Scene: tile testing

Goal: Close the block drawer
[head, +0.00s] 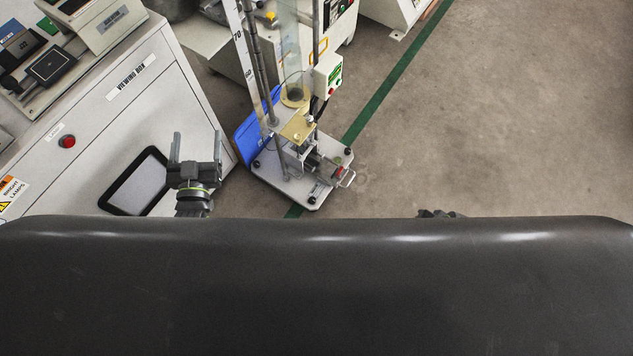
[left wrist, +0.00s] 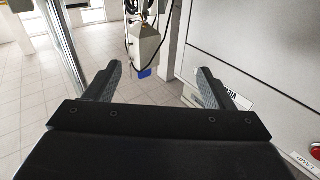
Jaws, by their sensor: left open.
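A test rig on a white base plate (head: 268,178) stands on the floor. A small metal block unit with a handle (head: 346,179) sits low at its right side; it may be the block drawer, but I cannot tell how far it is open. My left gripper (head: 196,148) is open and empty, left of the rig and in front of the white cabinet. Its two spread fingers also show in the left wrist view (left wrist: 158,70), with nothing between them. Only a dark bit of my right gripper (head: 440,213) shows, so its jaws are hidden.
The white viewing box cabinet (head: 100,125) stands close on the left. A blue panel (head: 252,140) leans behind the rig's base. A pale control box (head: 327,76) is on the rig's post and also shows in the left wrist view (left wrist: 148,48). Grey floor (head: 490,110) is clear on the right.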

